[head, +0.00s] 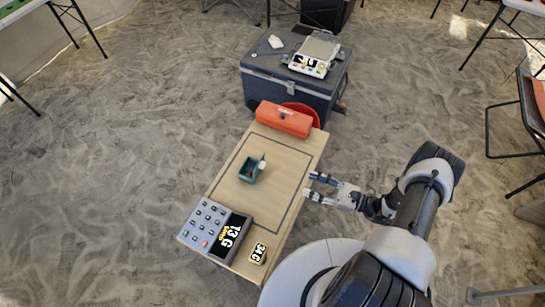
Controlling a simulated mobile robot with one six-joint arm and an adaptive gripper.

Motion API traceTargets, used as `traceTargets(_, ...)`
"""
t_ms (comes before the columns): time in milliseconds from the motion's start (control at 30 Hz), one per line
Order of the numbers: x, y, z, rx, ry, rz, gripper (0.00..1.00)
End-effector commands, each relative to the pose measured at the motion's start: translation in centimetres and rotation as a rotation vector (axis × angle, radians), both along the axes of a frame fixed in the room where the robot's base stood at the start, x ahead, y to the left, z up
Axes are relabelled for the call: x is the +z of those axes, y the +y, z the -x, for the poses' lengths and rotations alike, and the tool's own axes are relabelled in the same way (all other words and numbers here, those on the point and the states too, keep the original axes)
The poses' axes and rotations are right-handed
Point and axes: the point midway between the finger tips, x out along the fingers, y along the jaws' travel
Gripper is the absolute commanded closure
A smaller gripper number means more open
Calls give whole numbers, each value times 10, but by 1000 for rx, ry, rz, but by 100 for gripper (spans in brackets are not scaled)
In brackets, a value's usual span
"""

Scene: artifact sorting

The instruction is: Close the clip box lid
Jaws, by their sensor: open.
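A small dark green box (249,171) sits on the wooden table, inside the dark outlined rectangle. It looks like the clip box, and its top is open. A pale, thin part (261,165) stands up at its right side; it may be the lid, but it is too small to be sure. My gripper (316,187) is open and empty near the table's right edge. It is to the right of the box, clearly apart from it, with its fingers pointing left.
On the wooden table (222,187), an orange case (284,119) lies at the far end. A keypad device (205,222) reading "13 G" and a small "34 G" block (258,254) lie at the near end. A grey cooler (287,86) stands behind. The outlined area around the box is clear.

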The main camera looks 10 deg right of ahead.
Motion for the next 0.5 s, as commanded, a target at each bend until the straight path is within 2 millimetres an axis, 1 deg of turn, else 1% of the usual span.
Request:
traceTargets(33,-6,1,3,-20,6,-16,55)
traceTargets(100,-10,2,4,-36,10,-26,55)
traceTargets(167,-11,4,3,-40,11,-29,55)
traceTargets(267,-11,12,-3,-38,12,-29,55)
traceTargets(367,-11,27,-11,-33,12,-28,55)
traceTargets(500,-12,53,-28,-32,13,-28,55)
